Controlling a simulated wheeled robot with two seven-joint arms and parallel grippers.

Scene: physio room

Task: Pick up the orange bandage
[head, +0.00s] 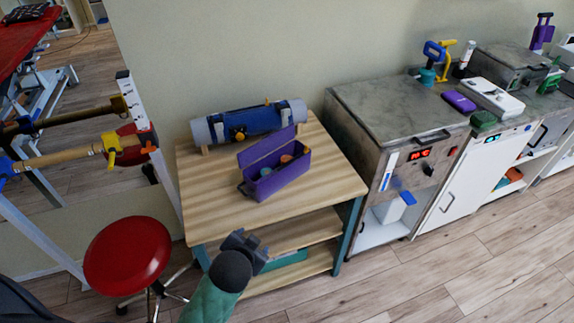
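An open purple box (279,183) with its lid raised stands on the wooden table (215,210). A small rounded orange item (286,158), which may be the orange bandage, shows inside it at the right, partly hidden by the box wall. A teal item (265,171) lies beside it in the box. My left gripper (245,243) is in front of the table, nearer to me and below the box, apart from both. Its fingers are small and seen from behind, so I cannot tell if they are open. My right gripper is not in view.
A rolled blue and grey mat (250,122) lies at the back of the table. A red stool (127,256) stands at the left. A metal cabinet (400,110) stands close to the table's right. Open floor lies at the lower right.

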